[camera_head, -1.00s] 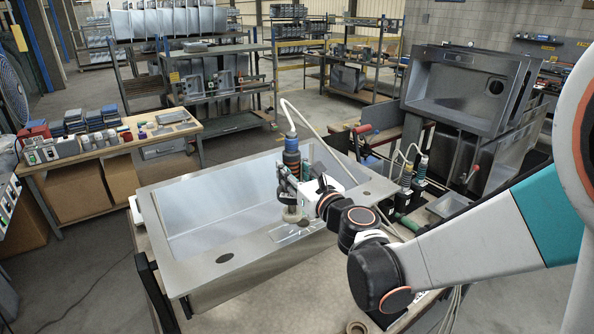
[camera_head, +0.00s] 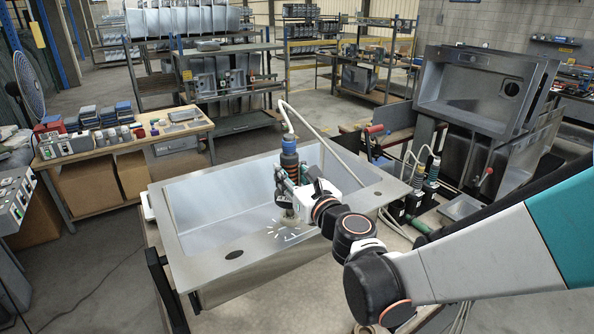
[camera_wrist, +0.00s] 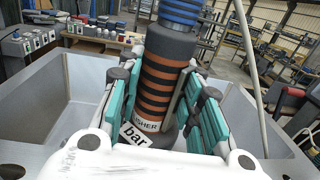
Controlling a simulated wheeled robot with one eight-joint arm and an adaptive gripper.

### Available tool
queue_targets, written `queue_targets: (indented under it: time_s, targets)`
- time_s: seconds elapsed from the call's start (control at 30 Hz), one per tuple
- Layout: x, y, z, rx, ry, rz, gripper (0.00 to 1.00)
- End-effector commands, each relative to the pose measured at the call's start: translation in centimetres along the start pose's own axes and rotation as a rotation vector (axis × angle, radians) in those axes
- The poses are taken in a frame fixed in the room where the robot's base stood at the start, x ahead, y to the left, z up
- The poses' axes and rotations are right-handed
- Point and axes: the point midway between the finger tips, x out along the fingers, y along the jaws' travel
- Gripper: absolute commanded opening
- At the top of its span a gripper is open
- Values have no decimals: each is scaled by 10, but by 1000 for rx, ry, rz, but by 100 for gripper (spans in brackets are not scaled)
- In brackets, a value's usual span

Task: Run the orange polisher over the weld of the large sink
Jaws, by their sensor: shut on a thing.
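The polisher (camera_head: 289,160), dark with orange rings and a pale hose from its top, stands roughly upright at the large sink. My gripper (camera_head: 300,187) is shut on its body; in the wrist view the teal fingers press both sides of the ringed polisher (camera_wrist: 165,85). The large sink (camera_head: 205,268) is grey steel with a deep basin and a hole in its near rim. The polisher's foot is at the near rim, beside short white streaks (camera_head: 284,233) marking the weld area. Whether the foot touches the metal I cannot tell.
A workbench with small boxes (camera_head: 120,140) stands at the left. The hose runs over the sink's back edge.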

Motion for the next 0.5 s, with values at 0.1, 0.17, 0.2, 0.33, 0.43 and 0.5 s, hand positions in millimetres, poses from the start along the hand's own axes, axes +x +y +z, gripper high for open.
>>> queue_targets:
  time_s: [0.1,0.17,0.2,0.33,0.43,0.5]
  targets:
    - [0,3,1,0,0,0,0]
    - [0,4,1,0,0,-1,0]
    - [0,4,0,0,0,-1,0]
    - [0,9,0,0,0,-1,0]
    - [-1,16,-1,0,0,1,0]
    - [-2,20,-2,1,0,1,0]
